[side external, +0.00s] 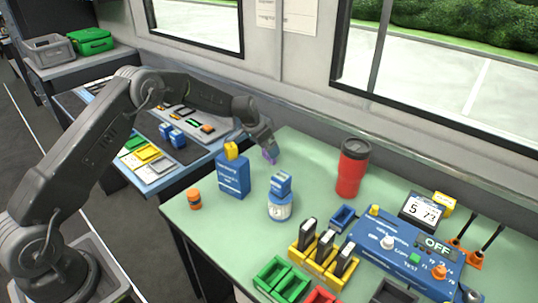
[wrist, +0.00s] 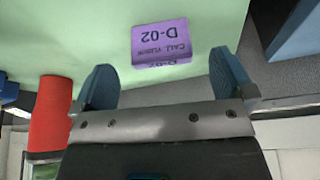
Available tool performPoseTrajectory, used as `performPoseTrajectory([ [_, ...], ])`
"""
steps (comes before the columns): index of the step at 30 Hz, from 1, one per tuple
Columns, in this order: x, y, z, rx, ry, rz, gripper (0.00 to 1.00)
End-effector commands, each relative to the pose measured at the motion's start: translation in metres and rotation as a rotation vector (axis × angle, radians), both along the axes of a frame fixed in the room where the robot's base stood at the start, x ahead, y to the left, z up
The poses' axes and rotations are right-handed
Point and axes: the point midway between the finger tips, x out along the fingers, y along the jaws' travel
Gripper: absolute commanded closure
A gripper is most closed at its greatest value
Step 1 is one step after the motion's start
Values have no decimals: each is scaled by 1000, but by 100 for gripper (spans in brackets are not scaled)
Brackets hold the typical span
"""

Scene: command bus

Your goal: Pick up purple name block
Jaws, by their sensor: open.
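The purple name block (wrist: 160,40) lies on the pale green table in the wrist view, with "D-02" and more dark lettering appearing upside down. It sits just beyond and between the two fingertips of my open gripper (wrist: 167,72), apart from both fingers. In the side view, the purple block (side external: 269,156) shows as a small patch at the table's back left, partly hidden by my gripper (side external: 266,148), which is right over or beside it. The gap between fingers and block cannot be judged in the side view.
A blue box (side external: 233,177) with a yellow piece on top stands near the block. A blue control panel (side external: 405,252) and green bins (side external: 281,276) fill the right.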

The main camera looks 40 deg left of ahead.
Motion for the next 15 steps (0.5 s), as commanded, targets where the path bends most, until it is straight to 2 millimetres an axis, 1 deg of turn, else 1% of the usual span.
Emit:
performPoseTrajectory([
  [6, 12, -2, -29, -1, 3, -1, 0],
  [9, 17, -3, -39, 0, 1, -1, 0],
  [12, 19, -4, -45, 0, 0, -2, 0],
  [15, 20, -4, -46, 0, -1, -2, 0],
])
